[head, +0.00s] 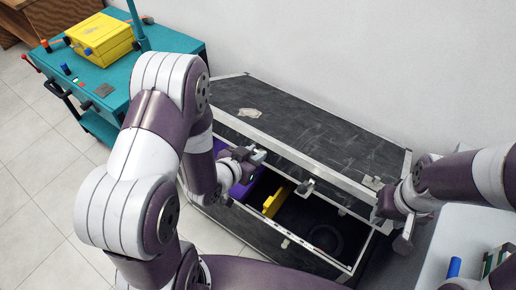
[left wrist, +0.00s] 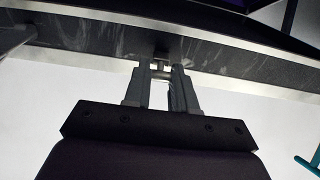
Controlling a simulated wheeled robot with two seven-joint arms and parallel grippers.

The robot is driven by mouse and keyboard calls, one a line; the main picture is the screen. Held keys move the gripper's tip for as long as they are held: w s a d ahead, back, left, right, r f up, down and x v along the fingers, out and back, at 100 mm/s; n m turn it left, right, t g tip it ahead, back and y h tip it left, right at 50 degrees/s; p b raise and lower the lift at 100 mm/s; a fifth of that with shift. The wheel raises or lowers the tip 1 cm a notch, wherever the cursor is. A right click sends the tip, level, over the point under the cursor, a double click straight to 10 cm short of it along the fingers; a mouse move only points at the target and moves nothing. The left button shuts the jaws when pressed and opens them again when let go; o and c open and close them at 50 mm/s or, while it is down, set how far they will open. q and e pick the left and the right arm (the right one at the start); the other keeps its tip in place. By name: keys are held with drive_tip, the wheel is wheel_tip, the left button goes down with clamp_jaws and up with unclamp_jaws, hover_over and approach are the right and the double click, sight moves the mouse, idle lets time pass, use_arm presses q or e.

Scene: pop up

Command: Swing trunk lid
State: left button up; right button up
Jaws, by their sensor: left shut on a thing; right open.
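The black trunk (head: 232,220) with silver edging stands against the wall. Its lid (head: 290,125) is partly raised, with a gap along the front that shows the inside. My left gripper (head: 259,157) is at the lid's front edge, left of the middle. In the left wrist view its fingers (left wrist: 161,72) are shut on a small metal latch (left wrist: 160,57) at the lid's silver rim. My right gripper (head: 390,229) is open beside the trunk's right front corner, close to the lid's end; whether it touches is unclear.
Inside the trunk lie a yellow object (head: 276,202), a purple item (head: 242,187) and a dark round thing (head: 325,238). A teal cart (head: 130,77) with a yellow case (head: 102,38) stands at the left. A white surface (head: 465,235) holding small items is at the right.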

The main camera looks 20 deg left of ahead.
use_arm(q)
drive_tip(key=shift+s+a+f, duration=0.15)
drive_tip(key=shift+s+f, duration=0.25)
drive_tip(key=shift+f, duration=0.05)
